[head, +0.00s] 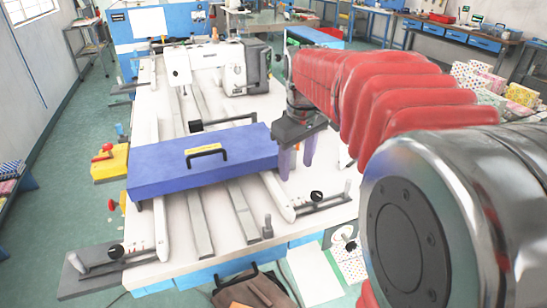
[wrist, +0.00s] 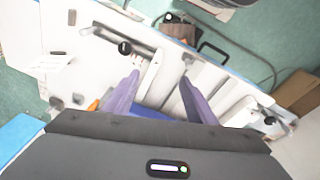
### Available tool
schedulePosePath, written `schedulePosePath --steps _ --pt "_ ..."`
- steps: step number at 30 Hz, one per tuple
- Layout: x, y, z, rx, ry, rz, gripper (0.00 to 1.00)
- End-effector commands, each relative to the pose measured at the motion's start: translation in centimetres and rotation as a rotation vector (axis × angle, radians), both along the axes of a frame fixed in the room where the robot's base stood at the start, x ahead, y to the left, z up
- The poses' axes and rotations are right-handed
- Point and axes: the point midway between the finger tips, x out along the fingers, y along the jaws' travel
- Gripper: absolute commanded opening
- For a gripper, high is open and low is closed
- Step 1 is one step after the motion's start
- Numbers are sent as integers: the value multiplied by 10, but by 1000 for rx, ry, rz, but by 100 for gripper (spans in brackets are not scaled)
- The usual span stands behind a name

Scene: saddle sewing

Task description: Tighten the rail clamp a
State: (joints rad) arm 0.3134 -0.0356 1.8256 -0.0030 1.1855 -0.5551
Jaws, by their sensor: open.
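Two clamps with black round knobs show at the near ends of the white rails: a right clamp (head: 317,196) and a left clamp (head: 116,251). No label tells which is rail clamp a. My gripper (head: 297,160) has purple fingers, spread and empty, pointing down beside the right end of the blue box, behind the right clamp in the head view. In the wrist view my gripper (wrist: 160,80) is open, with a black clamp knob (wrist: 124,47) beyond and left of the fingers, apart from them. Whether that clamp is tight cannot be told.
A blue box (head: 150,180) with a black handle lies across the rails. A white sewing machine (head: 215,68) stands at the back. A yellow box with a red knob (head: 110,160) is at the left. A brown bag (head: 255,288) is in front of the bench.

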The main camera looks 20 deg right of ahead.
Motion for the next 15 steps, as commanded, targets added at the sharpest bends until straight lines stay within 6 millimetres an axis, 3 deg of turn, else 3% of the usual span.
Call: schedulePosePath --steps 9,15 --pt "40 -72 -26 19 106 68 51" --pt "54 -106 -42 35 148 106 51"
